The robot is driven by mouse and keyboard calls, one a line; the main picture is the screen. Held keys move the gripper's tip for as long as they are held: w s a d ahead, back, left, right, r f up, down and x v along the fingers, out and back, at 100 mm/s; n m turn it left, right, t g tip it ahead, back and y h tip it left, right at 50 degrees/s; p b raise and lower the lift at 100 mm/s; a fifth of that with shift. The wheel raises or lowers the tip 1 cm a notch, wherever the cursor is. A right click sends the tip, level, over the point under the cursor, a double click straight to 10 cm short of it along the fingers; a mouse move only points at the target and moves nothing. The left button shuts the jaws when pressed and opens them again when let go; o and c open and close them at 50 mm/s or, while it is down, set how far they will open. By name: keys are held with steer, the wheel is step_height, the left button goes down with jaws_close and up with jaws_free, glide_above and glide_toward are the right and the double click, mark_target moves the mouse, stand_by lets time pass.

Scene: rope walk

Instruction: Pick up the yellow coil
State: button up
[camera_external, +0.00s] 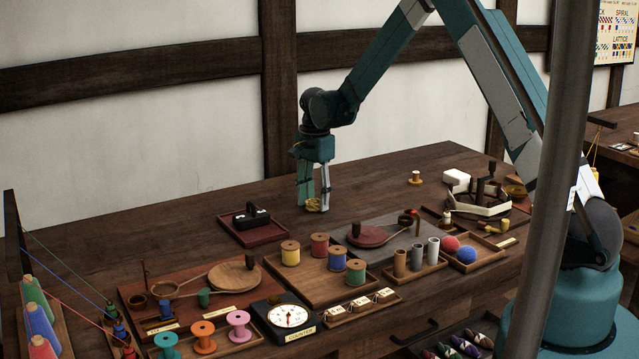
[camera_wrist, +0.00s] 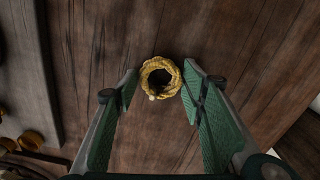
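The yellow coil (camera_external: 313,206) is a small ring of twisted rope lying on the dark wooden table near the wall. In the wrist view the coil (camera_wrist: 146,80) shows as a ring with a dark centre and a small pale end at its lower left. My gripper (camera_external: 314,203) points down at the coil, with its fingertips low over the table. In the wrist view my gripper (camera_wrist: 160,74) is open, with one green-padded finger on each side of the coil. Narrow gaps seem to show on both sides; I cannot tell about contact.
A dark red tray with a black-handled block (camera_external: 252,222) lies left of my gripper. In front stand a wooden tray with several thread spools (camera_external: 290,252) and a grey board with a red disc (camera_external: 369,235).

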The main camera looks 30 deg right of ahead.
mark_target(315, 200)
steer(key=c, duration=0.5)
steer(key=shift+r, duration=0.15)
step_height(315, 200, up, 10)
steer(key=p, duration=0.1)
stand_by(0.4)
stand_by(0.4)
